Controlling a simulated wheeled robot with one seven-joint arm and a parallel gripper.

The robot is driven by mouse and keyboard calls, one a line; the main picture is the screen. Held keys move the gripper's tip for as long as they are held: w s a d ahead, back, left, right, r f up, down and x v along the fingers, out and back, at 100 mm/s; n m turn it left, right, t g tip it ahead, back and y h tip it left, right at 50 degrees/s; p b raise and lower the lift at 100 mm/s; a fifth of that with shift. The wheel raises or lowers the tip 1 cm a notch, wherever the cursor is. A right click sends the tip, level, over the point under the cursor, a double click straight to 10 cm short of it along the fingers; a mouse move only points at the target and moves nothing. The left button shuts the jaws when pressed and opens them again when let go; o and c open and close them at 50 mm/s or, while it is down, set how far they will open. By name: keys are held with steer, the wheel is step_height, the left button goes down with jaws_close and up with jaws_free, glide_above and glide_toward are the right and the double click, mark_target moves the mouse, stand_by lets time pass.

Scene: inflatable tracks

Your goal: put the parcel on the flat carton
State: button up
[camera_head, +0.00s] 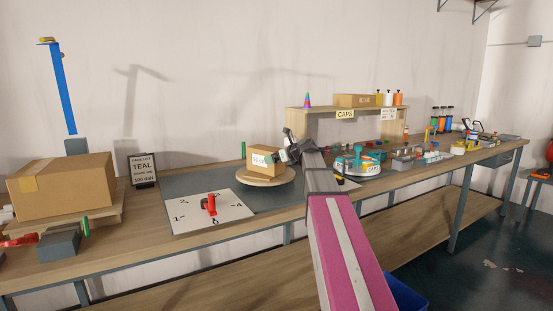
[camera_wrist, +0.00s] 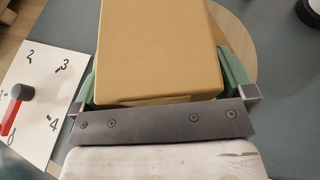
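The parcel (camera_head: 262,156), a small brown box with a white label, sits on a round wooden turntable (camera_head: 265,180) on the bench. In the wrist view the parcel (camera_wrist: 158,50) fills the upper middle. My gripper (camera_head: 274,158) is at the parcel, with its green fingers on either side of it in the wrist view. Whether both fingers press on it is hidden. A low, wide carton (camera_head: 352,100) lies on the raised shelf at the back. A larger, taped carton (camera_head: 65,187) rests on a wooden board at the far left. I cannot tell which is the flat carton.
A white numbered board (camera_head: 185,213) with a red pointer lies left of the turntable. A pick-list sign (camera_head: 143,170) stands behind it. A round teal-and-white stand (camera_head: 357,165) is to the right, near my arm. The shelf also holds a cone (camera_head: 307,101) and bottles (camera_head: 397,99).

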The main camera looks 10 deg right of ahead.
steer(key=shift+r, duration=0.15)
steer(key=v, duration=1.2)
stand_by(1.2)
